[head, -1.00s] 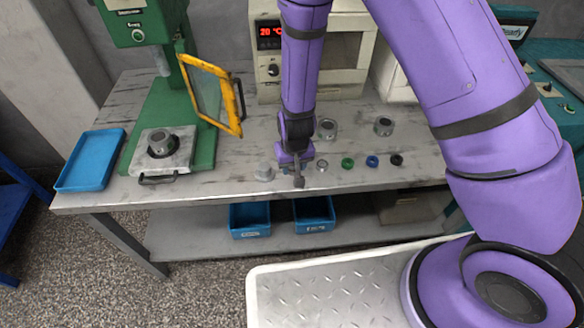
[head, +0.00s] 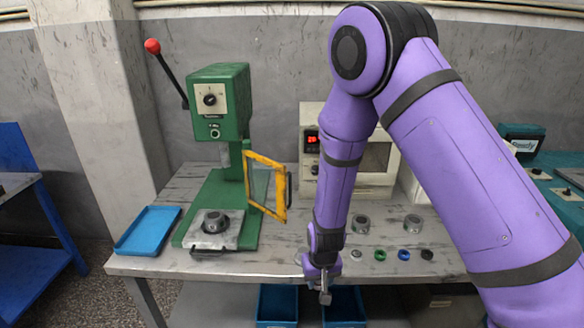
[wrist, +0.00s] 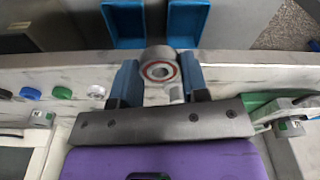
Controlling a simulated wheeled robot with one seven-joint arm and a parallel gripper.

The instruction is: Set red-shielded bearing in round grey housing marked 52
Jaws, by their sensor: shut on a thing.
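The red-shielded bearing (wrist: 160,71) is between my gripper's fingertips in the wrist view, its red ring facing the camera. My gripper (wrist: 159,80) is shut on it. In the head view my gripper (head: 325,290) hangs at the front edge of the bench, and the bearing is small there. Two round grey housings (head: 361,224) (head: 413,223) stand on the bench behind and to the right. Another round grey part (head: 215,222) sits on the press plate. No marking 52 is readable on any of them.
The green press (head: 218,110) has an open yellow-framed guard (head: 267,187). Small grey, green (head: 380,255), blue (head: 404,255) and black (head: 427,254) rings lie right of my gripper. A blue tray (head: 147,230) is at left. Blue bins (head: 277,305) sit below the bench.

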